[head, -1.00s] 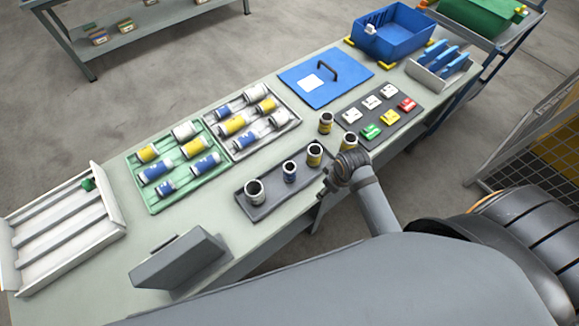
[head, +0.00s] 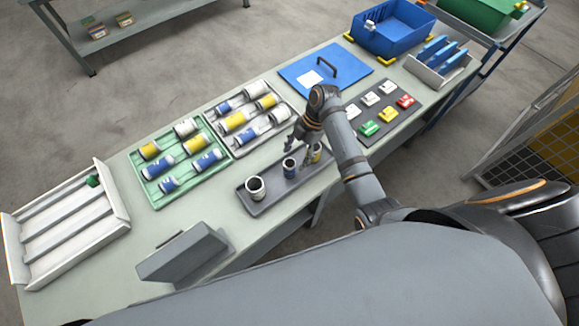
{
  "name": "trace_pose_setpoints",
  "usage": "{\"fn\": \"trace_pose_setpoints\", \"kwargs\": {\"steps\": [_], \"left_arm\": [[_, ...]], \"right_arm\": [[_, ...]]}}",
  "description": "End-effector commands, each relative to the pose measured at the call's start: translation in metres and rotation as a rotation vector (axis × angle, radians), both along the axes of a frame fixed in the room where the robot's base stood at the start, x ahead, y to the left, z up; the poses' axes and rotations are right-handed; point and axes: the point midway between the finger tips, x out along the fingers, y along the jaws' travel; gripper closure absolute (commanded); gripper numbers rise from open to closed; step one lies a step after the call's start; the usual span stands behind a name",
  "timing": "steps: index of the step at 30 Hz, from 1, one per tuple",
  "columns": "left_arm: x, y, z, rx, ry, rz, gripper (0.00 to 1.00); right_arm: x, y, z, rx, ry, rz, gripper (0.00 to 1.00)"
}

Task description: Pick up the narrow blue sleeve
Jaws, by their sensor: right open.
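The narrow blue sleeve (head: 289,168) stands upright in the dark grey tray (head: 270,203), between a wider dark-and-white sleeve (head: 256,189) on its left and a yellow-banded sleeve (head: 315,153) on its right. My right gripper (head: 299,155) is open and points down just above and beside the blue sleeve, on its upper right side. Whether a finger touches the sleeve I cannot tell. My arm and gripper partly hide the yellow-banded sleeve. My left gripper is not in view.
A green tray (head: 147,185) and a white tray (head: 237,151) of lying sleeves sit behind the dark tray. A blue lidded plate (head: 300,85) and a dark panel (head: 383,127) with coloured blocks lie to the right. A grey angled box (head: 180,258) stands at front left.

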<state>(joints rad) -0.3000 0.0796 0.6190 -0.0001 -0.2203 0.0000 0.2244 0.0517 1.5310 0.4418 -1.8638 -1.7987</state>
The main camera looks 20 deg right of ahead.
Motion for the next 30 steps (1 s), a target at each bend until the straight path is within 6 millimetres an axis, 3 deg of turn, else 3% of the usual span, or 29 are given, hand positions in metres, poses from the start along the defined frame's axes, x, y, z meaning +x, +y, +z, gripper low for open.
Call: {"fn": "trace_pose_setpoints", "kwargs": {"steps": [8, 13, 17, 24, 30], "left_arm": [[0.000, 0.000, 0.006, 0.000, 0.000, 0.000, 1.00], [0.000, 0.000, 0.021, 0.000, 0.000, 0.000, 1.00], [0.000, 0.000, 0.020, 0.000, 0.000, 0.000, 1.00], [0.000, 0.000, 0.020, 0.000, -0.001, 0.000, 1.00], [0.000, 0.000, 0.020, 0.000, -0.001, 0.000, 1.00]], "right_arm": [[-0.002, 0.006, -0.013, -0.001, 0.002, -0.001, 0.34], [-0.005, 0.018, -0.037, 0.000, 0.005, 0.000, 0.34], [-0.007, 0.024, -0.055, -0.001, 0.002, -0.001, 0.34], [-0.007, 0.024, -0.059, -0.002, -0.001, -0.001, 0.34], [-0.007, 0.024, -0.059, -0.002, -0.001, -0.001, 0.60]]}}
